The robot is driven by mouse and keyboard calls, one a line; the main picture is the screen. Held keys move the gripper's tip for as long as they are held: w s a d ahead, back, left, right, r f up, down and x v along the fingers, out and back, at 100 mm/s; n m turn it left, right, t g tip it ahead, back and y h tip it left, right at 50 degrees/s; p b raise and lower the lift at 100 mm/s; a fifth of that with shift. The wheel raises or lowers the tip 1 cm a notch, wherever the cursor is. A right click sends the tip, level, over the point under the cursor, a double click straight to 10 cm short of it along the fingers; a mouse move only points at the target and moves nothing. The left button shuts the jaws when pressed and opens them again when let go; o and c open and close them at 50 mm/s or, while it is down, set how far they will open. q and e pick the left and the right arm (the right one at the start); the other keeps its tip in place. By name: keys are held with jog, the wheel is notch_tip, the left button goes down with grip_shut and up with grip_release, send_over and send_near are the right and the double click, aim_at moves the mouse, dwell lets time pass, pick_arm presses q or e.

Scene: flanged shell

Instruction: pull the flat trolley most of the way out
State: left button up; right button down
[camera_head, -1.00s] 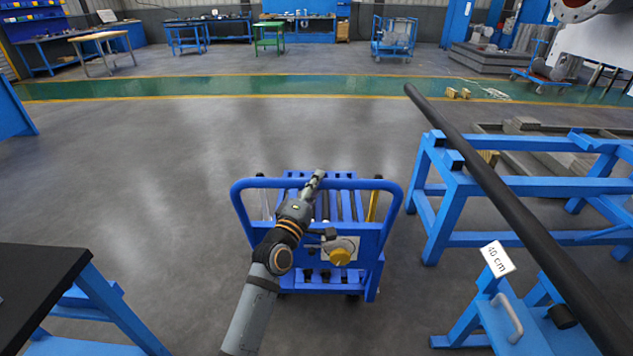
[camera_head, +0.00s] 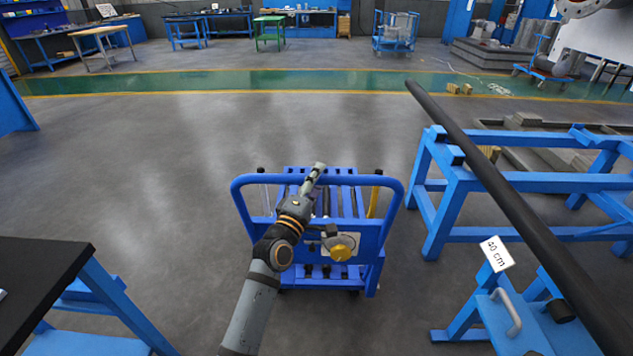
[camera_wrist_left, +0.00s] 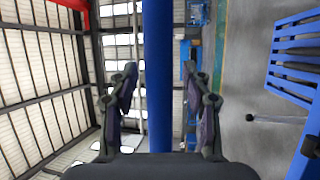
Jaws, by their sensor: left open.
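The flat trolley is blue, with a slatted deck (camera_head: 347,202) and a looped push handle (camera_head: 242,196) on the near side. My left gripper (camera_head: 317,170) reaches over the top bar of the handle from the near side in the head view. In the left wrist view my left gripper (camera_wrist_left: 160,80) is open, and the blue handle bar (camera_wrist_left: 158,60) runs between its two fingers with gaps on both sides. The slatted deck also shows at the right of that view (camera_wrist_left: 295,60). My right gripper is not in view.
A blue stand (camera_head: 440,200) with a long dark bar (camera_head: 500,190) across it stands to the right. A stand with a "40 cm" sign (camera_head: 496,254) is at the lower right. A dark-topped table (camera_head: 40,275) is at the lower left. Floor left of the trolley is clear.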

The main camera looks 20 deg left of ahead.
pick_arm(q)
jog(key=v, duration=1.2)
jog(key=shift+f, duration=0.1)
notch_tip(320, 180, down, 16)
jog(key=m+g+p, duration=0.3)
jog(key=g, duration=0.1)
jog(key=s+a+f+m+g+y+p, duration=0.1)
jog(key=s+a+f+m+g+p, duration=0.2)
jog(key=f, duration=0.7)
jog(key=s+f+m+g+y, duration=0.1)
jog(key=s+f+m+g, duration=0.3)
jog(key=f, duration=0.6)
jog(key=s+a+f+m+g+p, duration=0.1)
jog(key=s+f, duration=0.4)
jog(key=s, duration=0.6)
jog(key=s+a+f+m+g+p, duration=0.1)
jog(key=s+a+f+m+g, duration=0.1)
jog(key=s+f, duration=0.4)
jog(key=s+a+f+m+g+y+p, duration=0.1)
jog(key=s+f, duration=0.5)
jog(key=s, duration=1)
jog(key=a+m+g+p, duration=0.1)
jog(key=m+g, duration=0.1)
jog(key=g, duration=0.1)
jog(key=shift+a+g, duration=0.2)
jog(key=shift+g, duration=0.1)
